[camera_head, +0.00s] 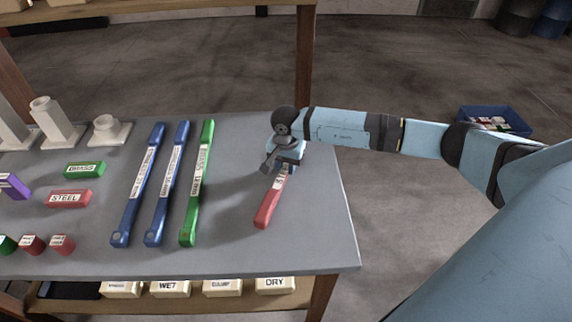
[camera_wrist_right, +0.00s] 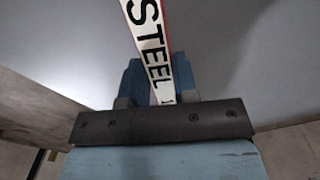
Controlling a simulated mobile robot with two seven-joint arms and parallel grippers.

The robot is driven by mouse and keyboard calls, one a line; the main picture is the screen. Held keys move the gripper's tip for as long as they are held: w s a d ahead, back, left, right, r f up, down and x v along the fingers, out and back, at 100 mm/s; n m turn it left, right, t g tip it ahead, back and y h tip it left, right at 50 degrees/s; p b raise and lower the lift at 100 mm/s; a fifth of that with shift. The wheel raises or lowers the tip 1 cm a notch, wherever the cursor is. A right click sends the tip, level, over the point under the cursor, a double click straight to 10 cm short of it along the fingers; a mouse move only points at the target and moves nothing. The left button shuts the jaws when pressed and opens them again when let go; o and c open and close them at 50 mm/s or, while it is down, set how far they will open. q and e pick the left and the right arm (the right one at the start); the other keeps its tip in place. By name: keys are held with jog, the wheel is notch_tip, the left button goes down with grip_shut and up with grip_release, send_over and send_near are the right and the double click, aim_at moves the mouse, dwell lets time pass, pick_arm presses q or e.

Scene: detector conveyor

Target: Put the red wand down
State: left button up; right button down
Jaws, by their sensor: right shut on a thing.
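The red wand (camera_head: 267,208) is at the right part of the grey table (camera_head: 325,225), right of the green wand. Its near red end points to the front of the table, and its far part is hidden by my right gripper (camera_head: 281,165). In the right wrist view, the wand's white label (camera_wrist_right: 150,45) reads STEEL and runs between the fingers of my right gripper (camera_wrist_right: 160,88), which is shut on it. I cannot tell whether the wand touches the table top. My left gripper is not in view.
Two blue wands (camera_head: 138,185) (camera_head: 168,185) and a green wand (camera_head: 198,185) lie side by side to the left. Small green BRASS (camera_head: 84,170) and red STEEL (camera_head: 69,198) blocks lie farther left. White stands (camera_head: 108,130) are at the back left. A blue crate (camera_head: 495,119) is on the floor.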

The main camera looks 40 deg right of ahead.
aim_at(286, 167)
jog(key=shift+f, duration=0.15)
jog(key=c, duration=0.9)
grip_release()
jog(key=shift+r, duration=0.2)
notch_tip(286, 167, up, 12)
jog(key=shift+b, duration=0.65)
